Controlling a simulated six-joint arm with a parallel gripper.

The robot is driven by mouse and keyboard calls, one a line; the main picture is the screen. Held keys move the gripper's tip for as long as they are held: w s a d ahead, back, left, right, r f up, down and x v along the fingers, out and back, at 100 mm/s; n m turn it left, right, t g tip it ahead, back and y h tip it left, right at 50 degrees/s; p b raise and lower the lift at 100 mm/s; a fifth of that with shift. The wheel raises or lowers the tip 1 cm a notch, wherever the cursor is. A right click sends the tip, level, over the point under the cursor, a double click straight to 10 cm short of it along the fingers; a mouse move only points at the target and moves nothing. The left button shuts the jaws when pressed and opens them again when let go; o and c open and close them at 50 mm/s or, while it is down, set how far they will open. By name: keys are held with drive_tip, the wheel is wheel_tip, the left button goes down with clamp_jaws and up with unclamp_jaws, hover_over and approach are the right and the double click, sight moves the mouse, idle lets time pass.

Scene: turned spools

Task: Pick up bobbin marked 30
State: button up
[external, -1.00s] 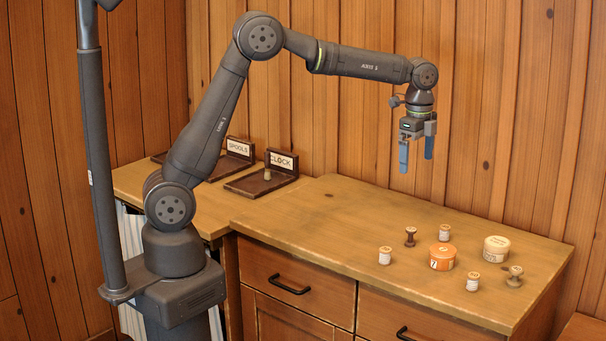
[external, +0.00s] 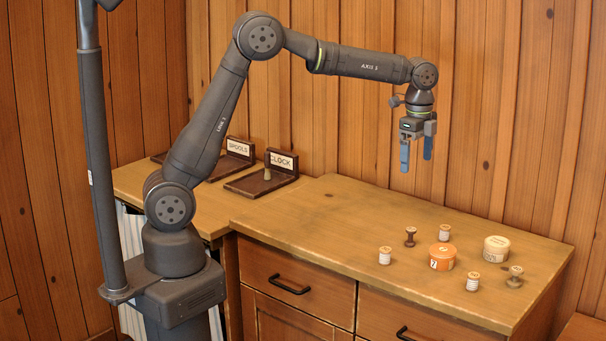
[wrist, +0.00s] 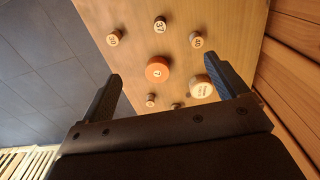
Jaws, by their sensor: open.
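My gripper (external: 416,164) is open and empty, high above the table; it also shows in the wrist view (wrist: 163,72). Three pale-wound bobbins stand upright: front left (external: 385,256), back (external: 445,232) and front right (external: 472,282). Two dark brown bobbins stand at the back left (external: 410,236) and far right (external: 514,276). In the wrist view, the top-middle bobbin (wrist: 160,24) seems to read 37. The marks on the upper left bobbin (wrist: 113,38) and upper right bobbin (wrist: 196,40) are too small to read surely. The lower bobbin (wrist: 151,100) is unreadable, and another (wrist: 175,106) is partly hidden by my gripper.
An orange tin (external: 442,258) stands among the bobbins, with a cream tin (external: 496,249) to its right. Trays labelled SPOOLS (external: 239,148) and CLOCK (external: 281,160) sit at the left; the CLOCK tray holds a small peg-like piece. The tabletop's left part is clear. A wooden wall rises behind.

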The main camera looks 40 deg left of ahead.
drive_tip(key=c, duration=0.7)
drive_tip(key=s+a+f+n+h, duration=0.1)
drive_tip(key=s+a+f+h, duration=0.15)
drive_tip(key=s, duration=0.35)
drive_tip(key=s+a+f+h, duration=0.2)
drive_tip(key=s+a+f, duration=0.15)
drive_tip(key=s, duration=0.25)
hover_over(385, 249)
drive_tip(key=a, duration=0.3)
drive_tip(key=f, duration=1)
drive_tip(key=shift+d, duration=0.2)
drive_tip(key=shift+x, duration=3)
